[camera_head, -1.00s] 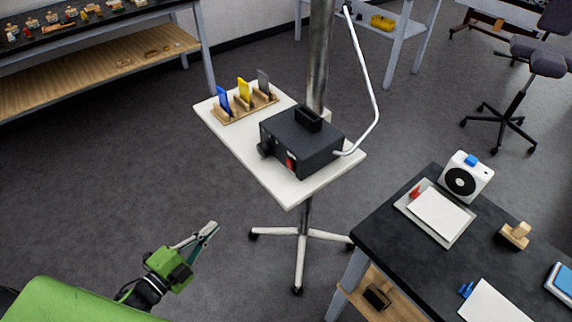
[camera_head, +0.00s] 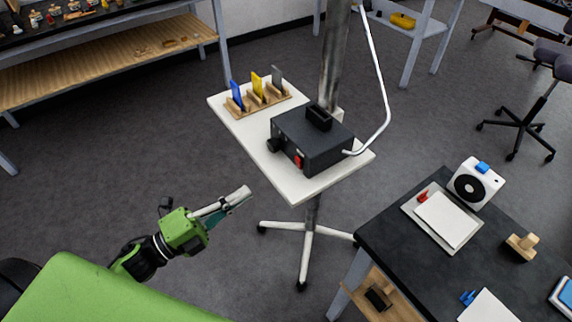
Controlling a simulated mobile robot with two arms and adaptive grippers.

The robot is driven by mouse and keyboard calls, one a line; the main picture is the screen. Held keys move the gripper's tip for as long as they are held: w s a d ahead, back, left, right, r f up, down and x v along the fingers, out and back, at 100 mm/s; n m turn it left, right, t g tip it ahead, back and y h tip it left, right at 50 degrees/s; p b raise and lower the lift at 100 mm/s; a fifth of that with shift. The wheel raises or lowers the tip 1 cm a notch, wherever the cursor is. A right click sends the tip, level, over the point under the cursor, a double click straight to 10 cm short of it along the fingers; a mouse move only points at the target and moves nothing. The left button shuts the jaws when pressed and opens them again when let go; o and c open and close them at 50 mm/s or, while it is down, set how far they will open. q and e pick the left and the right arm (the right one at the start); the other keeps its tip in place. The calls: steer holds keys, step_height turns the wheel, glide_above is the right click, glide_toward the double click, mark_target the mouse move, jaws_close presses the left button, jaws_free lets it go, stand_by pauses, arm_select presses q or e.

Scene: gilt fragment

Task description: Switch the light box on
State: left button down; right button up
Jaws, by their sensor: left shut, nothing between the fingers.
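The light box (camera_head: 318,143) is a black box on a small white stand shelf (camera_head: 315,190), fixed around a metal pole. On its near face are a red rocker switch (camera_head: 298,161) and, left of it, a black knob (camera_head: 272,146). A black slot piece stands on its top. I cannot tell the switch's position. My left gripper (camera_head: 244,194) is shut and empty, in the air to the lower left of the box, pointing toward the shelf and apart from it. My right gripper is not in view.
A wooden rack (camera_head: 260,103) with blue, yellow and grey plates stands behind the box. A white bent tube (camera_head: 384,95) rises at its right. Floor at left is clear.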

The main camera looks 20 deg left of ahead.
mark_target(296, 160)
arm_select(q)
steer(key=p+x, duration=0.3)
steer(key=x, duration=0.8)
steer(key=shift+r, duration=0.2)
steer(key=shift+w+d+p, duration=0.35)
steer(key=shift+w+p, duration=0.05)
steer(key=shift+w, duration=0.1)
steer(key=shift+w+d, duration=0.1)
steer(key=p, duration=0.1)
steer(key=r+p, duration=0.1)
steer(key=p, duration=0.1)
steer(key=shift+w+d+g+y, duration=0.1)
steer(key=shift+w+g+y, duration=0.05)
steer(key=shift+g+y, duration=0.15)
steer(key=shift+f, duration=0.35)
